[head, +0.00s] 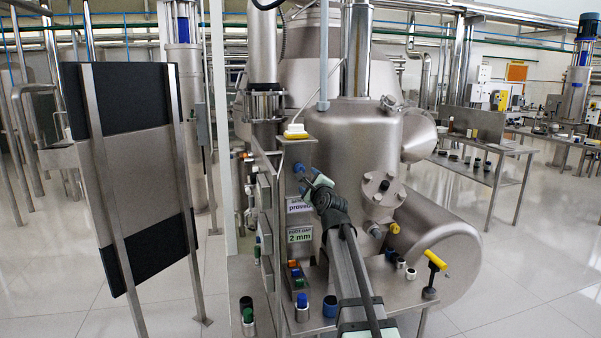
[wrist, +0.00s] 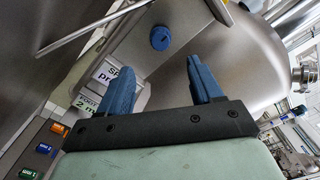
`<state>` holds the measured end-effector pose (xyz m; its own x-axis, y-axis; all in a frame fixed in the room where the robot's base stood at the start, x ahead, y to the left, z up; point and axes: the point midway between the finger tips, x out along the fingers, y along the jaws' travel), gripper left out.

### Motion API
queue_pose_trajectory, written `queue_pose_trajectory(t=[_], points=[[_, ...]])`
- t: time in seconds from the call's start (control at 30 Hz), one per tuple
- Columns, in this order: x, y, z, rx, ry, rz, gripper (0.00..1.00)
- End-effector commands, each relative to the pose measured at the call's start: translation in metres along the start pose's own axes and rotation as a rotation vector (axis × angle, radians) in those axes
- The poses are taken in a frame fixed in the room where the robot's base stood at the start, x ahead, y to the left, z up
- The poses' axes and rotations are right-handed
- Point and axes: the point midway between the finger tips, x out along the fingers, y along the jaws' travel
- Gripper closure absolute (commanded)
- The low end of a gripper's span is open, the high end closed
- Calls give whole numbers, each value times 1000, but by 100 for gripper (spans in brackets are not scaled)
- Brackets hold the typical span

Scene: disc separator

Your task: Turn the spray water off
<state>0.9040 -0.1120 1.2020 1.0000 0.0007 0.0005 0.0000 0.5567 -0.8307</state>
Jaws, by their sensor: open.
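A round blue knob (wrist: 160,38) sits on the grey panel above a white label (wrist: 112,74) in the wrist view. The knob also shows in the head view (head: 298,168), close to my fingertips. The label reads roughly "SP… pr…" and is partly covered by my left finger; it shows in the head view too (head: 299,204). My gripper (wrist: 160,68) is open and empty, its two blue fingers apart. In the wrist view the knob appears between and beyond the fingertips, with no visible contact. In the head view my gripper (head: 308,181) is in front of the panel.
A "2 mm" label (head: 300,235) sits lower on the panel. Orange (wrist: 57,129) and blue (wrist: 43,148) buttons lie below left in the wrist view. A yellow-handled valve (head: 436,261) stands right of my arm. The steel tank (head: 350,130) rises behind the panel.

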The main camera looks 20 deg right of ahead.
Motion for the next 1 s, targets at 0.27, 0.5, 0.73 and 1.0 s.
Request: queue_pose_trajectory(t=[0.27,0.5,0.73,1.0], points=[[47,-1,0,-1,0,0,35],[89,-1,0,-1,0,0,35],[117,-1,0,-1,-1,-1,35],[122,0,0,-1,0,-1,35]])
